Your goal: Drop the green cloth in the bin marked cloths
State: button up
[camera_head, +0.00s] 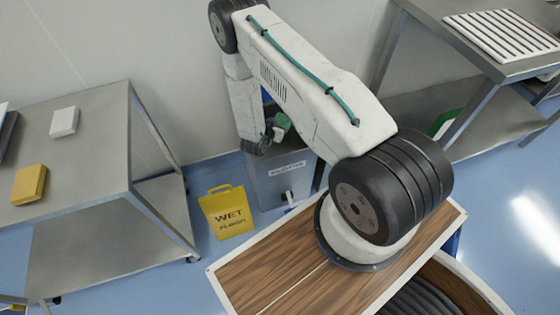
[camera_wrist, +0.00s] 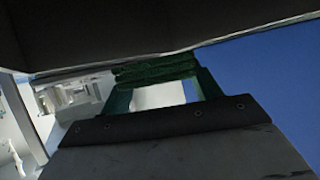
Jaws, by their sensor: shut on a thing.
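My gripper (camera_head: 272,133) hangs at the end of my arm, in front of the wall and above a grey bin (camera_head: 283,187) on the floor. It is shut on the green cloth (camera_head: 282,122), a small dark green bundle. In the wrist view the cloth (camera_wrist: 155,69) lies folded across the tips of my gripper's two green fingers. The bin's opening is partly hidden by my arm.
A yellow wet floor sign (camera_head: 228,212) stands just left of the bin. A steel table (camera_head: 85,135) at left holds a yellow box (camera_head: 29,185) and a white box (camera_head: 64,122). Another steel table (camera_head: 420,20) at right bears a slatted white rack (camera_head: 500,35).

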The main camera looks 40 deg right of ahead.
jog(key=shift+f, duration=1.1)
jog(key=o, duration=1)
jog(key=shift+o, duration=0.2)
jog(key=r, duration=0.4)
jog(key=shift+s+a, duration=0.1)
jog(key=shift+s, duration=0.15)
jog(key=s+a+r, duration=0.1)
jog(key=s+a, duration=0.3)
jog(key=s, duration=1.1)
